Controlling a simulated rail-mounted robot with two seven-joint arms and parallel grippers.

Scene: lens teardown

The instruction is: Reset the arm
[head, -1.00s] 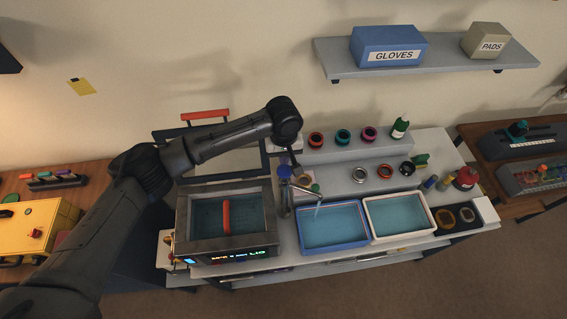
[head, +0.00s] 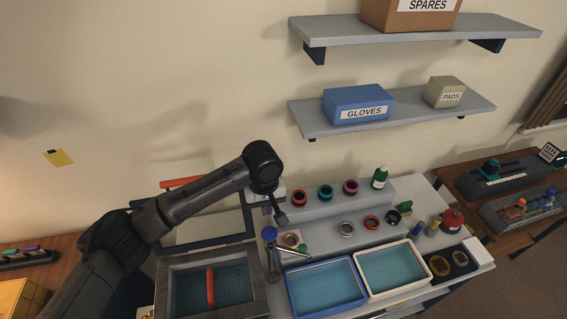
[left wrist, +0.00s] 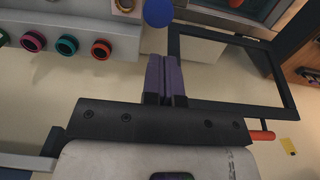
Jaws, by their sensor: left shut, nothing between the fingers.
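My left arm comes in from the left in the head view. Its gripper (head: 280,217) hangs above the workbench, behind the tap and near the lens rings. In the left wrist view, the purple fingers of the left gripper (left wrist: 164,78) are pressed together with nothing between them. A blue round cap (left wrist: 158,13) shows just beyond the fingertips. My right gripper is in neither view.
An open framed lid (left wrist: 240,75) stands close beside the fingers. A tank with a red handle (head: 210,287), a blue-rimmed basin (head: 327,287) and a white-rimmed basin (head: 393,270) line the front. Lens rings (head: 325,192) stand behind. Shelves (head: 400,116) hang above.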

